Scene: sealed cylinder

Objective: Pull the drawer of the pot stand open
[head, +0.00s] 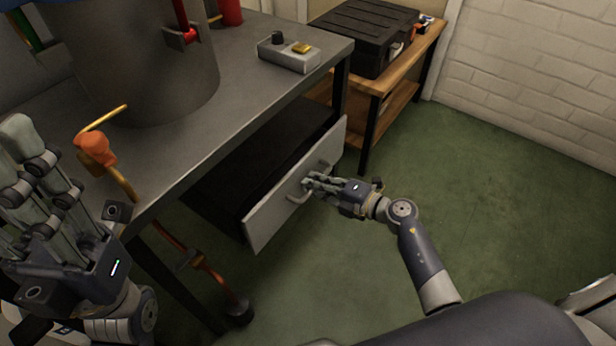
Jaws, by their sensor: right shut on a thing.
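The drawer (268,214) has a light grey front with a bar handle (296,196). It sits under the top of the grey metal pot stand (245,85) and stands out from it, its dark inside showing behind the front. My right gripper (310,184) is at the drawer front, shut on the handle; its fingers hide part of the handle. My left gripper (22,150) is raised at the left edge, fingers pointing up, in front of the stand and apart from the drawer. Its fingers look spread and empty.
A large grey pot (150,70) stands on the stand, with a small control box (289,54) at the far corner. An orange valve (95,148) and hose are at the near edge. A wooden bench (385,85) holds a black case (362,35). Green floor is clear at right.

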